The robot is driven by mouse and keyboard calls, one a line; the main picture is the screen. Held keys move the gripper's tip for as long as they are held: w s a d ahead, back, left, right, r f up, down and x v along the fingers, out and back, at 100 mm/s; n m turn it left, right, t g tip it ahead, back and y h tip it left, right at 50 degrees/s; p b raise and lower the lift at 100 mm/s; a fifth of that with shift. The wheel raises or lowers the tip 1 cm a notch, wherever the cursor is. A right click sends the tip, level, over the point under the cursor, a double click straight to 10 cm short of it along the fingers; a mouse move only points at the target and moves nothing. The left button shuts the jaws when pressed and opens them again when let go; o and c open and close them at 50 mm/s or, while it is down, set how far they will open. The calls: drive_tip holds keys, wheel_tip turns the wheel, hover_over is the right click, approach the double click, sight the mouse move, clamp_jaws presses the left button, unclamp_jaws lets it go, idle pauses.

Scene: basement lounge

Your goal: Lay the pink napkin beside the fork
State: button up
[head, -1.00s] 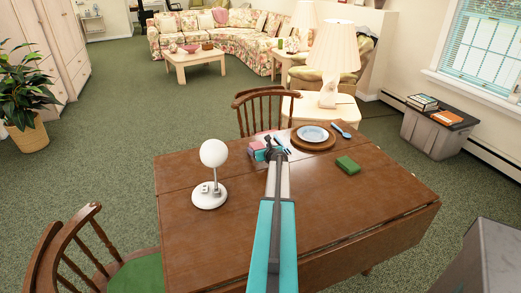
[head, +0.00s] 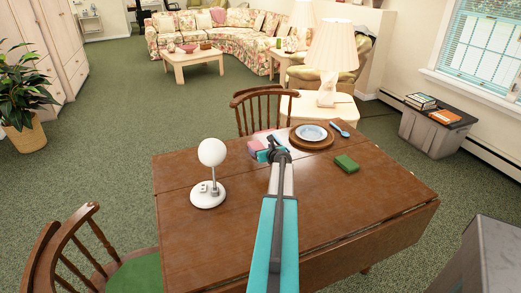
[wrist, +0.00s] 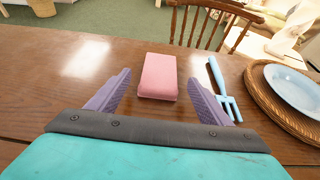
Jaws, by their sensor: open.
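The pink napkin (wrist: 157,77), a folded pink block, lies on the wooden table in the wrist view. The light-blue fork (wrist: 220,88) lies just to its right, apart from it, tines toward me. My gripper (wrist: 160,84) is open, with one purple finger left of the napkin and the other between napkin and fork. The napkin is not held. In the head view my gripper (head: 272,149) is near the table's far edge. It partly covers the napkin and hides most of the fork.
A blue plate (head: 311,132) sits on a round woven mat (head: 313,144), right of the fork, with a blue spoon (head: 339,129) beyond. A green folded cloth (head: 346,163) and white lamp (head: 209,180) stand clear. A chair (head: 258,106) is behind the table; its near part is bare.

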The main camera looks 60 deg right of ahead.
drive_tip(key=shift+b+v, duration=0.35)
drive_tip(key=shift+v, duration=3.2)
drive_tip(key=shift+s, duration=0.1)
